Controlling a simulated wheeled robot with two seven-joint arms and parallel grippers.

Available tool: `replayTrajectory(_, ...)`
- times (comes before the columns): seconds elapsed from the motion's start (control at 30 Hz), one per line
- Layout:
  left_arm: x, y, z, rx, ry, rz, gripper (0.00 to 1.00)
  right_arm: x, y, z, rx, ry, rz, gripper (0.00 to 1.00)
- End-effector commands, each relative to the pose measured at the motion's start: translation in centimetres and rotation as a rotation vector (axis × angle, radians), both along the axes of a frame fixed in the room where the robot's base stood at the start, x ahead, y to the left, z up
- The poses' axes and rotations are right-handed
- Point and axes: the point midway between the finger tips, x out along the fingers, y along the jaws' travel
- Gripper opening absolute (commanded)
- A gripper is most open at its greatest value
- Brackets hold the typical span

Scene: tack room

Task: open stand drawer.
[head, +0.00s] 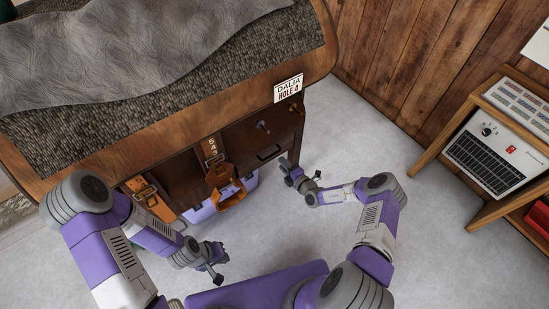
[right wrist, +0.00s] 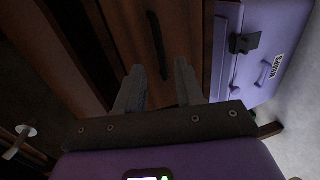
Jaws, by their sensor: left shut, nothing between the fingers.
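The wooden stand (head: 225,112) fills the upper left of the head view. Its drawer has a dark front with a black bar handle (head: 268,153) near the right end. In the right wrist view the dark handle (right wrist: 157,45) runs upright on the brown drawer front (right wrist: 194,40). My right gripper (head: 312,181) is beside the stand's right front corner. Its two fingers (right wrist: 158,90) are apart, with the handle ahead of the gap and nothing visibly held. My left gripper (head: 217,267) is shut and empty, low over the floor in front of the stand.
A purple case (right wrist: 258,60) stands by the drawer. Orange-brown leather straps (head: 228,190) hang at the stand's front. A sign (head: 288,88) sits on its edge. A wooden shelf (head: 470,105) with a white heater-like box (head: 495,155) stands at right. Grey floor between is clear.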

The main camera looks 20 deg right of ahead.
Motion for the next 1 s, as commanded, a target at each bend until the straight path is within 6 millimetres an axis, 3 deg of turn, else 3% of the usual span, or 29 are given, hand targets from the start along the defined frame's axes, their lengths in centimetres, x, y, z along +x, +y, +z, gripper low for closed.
replayTrajectory(0.4, 0.0, 0.0, -2.9, 0.000, 0.000, 0.000, 0.00, 5.5, 2.2, -1.5, -0.003, -0.001, 0.006, 0.37)
replayTrajectory(0.8, 0.0, 0.0, -3.1, 0.000, 0.000, 0.000, 0.00, 6.4, 2.5, -1.4, -0.002, 0.000, 0.006, 0.37)
replayTrajectory(1.0, 0.0, 0.0, -3.1, 0.000, 0.000, 0.000, 0.00, 6.3, 2.5, -1.4, -0.002, 0.000, 0.006, 0.06)
